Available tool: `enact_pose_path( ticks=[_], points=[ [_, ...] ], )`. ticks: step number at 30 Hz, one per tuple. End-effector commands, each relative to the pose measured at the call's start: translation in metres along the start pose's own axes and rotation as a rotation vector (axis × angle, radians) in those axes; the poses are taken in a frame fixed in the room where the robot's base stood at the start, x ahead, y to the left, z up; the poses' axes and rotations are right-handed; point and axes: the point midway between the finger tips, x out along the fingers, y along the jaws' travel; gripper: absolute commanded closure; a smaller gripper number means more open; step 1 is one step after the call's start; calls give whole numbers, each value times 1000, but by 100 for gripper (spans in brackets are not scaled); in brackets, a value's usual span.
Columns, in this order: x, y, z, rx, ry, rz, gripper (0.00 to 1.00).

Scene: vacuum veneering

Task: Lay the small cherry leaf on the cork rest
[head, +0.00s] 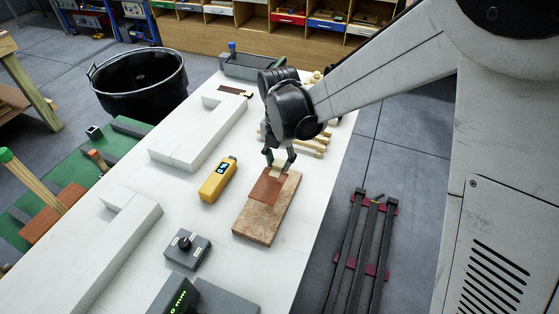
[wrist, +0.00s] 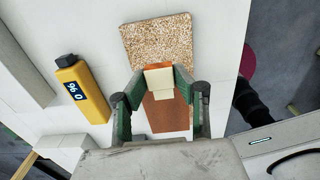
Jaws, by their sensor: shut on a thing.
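The small cherry leaf (head: 266,189) is a thin reddish-brown sheet over the far part of the cork rest (head: 262,225), a speckled tan slab on the white table. My gripper (head: 279,164) points down at the leaf's far end. In the wrist view my gripper (wrist: 160,92) is shut on a pale block (wrist: 160,78) at the leaf, with an orange edge beyond it. The leaf (wrist: 166,113) shows between the fingers, and bare cork (wrist: 158,42) lies beyond. I cannot tell whether the leaf touches the cork or is just above it.
A yellow meter (head: 218,179) with a display lies left of the cork rest. A small grey control box (head: 187,248) stands nearer. White L-shaped blocks (head: 192,140) are on the left, and wooden strips (head: 312,143) lie behind my gripper. The table's right edge is close to the cork.

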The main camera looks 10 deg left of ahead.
Motion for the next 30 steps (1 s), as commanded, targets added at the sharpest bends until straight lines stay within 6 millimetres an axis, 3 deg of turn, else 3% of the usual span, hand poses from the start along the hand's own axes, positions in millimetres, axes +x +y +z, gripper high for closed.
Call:
enact_pose_path(
  ticks=[21,30],
  points=[
    [50,0,0,0,0,0,90],
    [57,0,0,0,0,0,90]
  ],
)
